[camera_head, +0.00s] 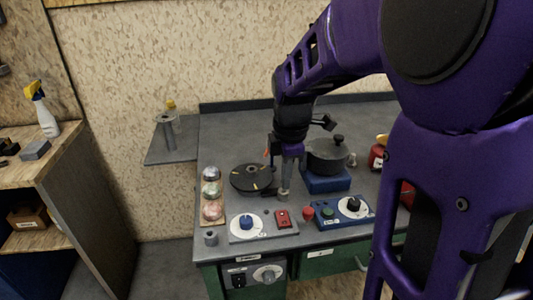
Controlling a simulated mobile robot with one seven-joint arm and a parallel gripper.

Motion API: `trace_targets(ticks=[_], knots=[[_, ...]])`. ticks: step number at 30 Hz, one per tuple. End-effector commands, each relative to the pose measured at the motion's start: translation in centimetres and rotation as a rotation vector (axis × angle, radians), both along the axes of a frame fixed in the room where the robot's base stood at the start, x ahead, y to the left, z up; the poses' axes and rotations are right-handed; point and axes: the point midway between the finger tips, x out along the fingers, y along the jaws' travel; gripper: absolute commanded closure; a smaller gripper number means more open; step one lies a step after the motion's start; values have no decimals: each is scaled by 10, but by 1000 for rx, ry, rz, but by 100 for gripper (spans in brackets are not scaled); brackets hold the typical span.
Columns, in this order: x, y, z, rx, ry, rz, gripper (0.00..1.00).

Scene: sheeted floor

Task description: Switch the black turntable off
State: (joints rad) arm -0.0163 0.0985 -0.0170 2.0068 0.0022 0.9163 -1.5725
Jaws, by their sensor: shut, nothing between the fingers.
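The black turntable (248,178) is a round dark disc with pale and yellowish marks, lying on the grey worktop. In front of it is a grey control panel (262,235) with a blue knob (246,222) on a white dial and a red switch (283,217). My gripper (284,194) points down just right of the turntable, above and behind the red switch. It is shut and empty. Its tip looks apart from the switch, though the exact height is hard to tell. The switch position is too small to read.
A dark pot (327,155) stands on a blue base right of my gripper. A rack of colored balls (212,194) stands left of the turntable.

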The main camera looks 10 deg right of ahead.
Motion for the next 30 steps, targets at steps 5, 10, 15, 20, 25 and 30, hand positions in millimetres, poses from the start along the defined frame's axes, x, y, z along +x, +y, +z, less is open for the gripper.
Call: trace_targets(ticks=[5,10,15,20,25,30], knots=[[4,0,-44,0,4,0,100],[8,0,-76,0,4,1,100],[11,0,-96,0,1,0,100],[13,0,-104,0,-1,0,100],[13,0,-104,0,-1,0,100],[13,0,-105,0,-1,0,100]])
